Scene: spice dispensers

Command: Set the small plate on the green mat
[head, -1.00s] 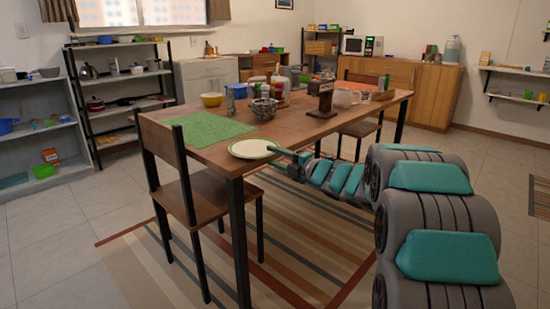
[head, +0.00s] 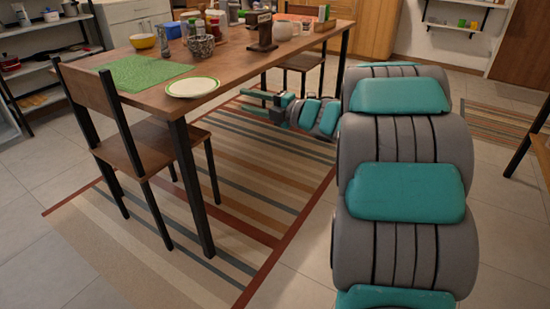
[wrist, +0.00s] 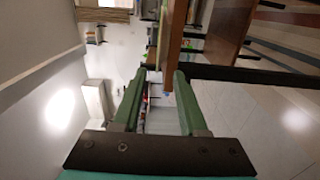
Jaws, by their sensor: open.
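The small plate (head: 192,87), white with a green rim, lies flat on the wooden table near its front edge. The green mat (head: 141,73) lies flat on the table to the left of the plate, apart from it. My gripper (head: 256,100) is open and empty, beside the table's long right side and lower than the tabletop, to the right of the plate. In the wrist view my gripper (wrist: 156,85) shows two green fingers spread apart with nothing between them.
The table (head: 235,65) also holds a yellow bowl (head: 142,41), a metal bowl (head: 201,46), a dark wooden dispenser (head: 262,33) and several jars at the back. A chair (head: 130,130) stands at the table's left end. Open floor lies to the right.

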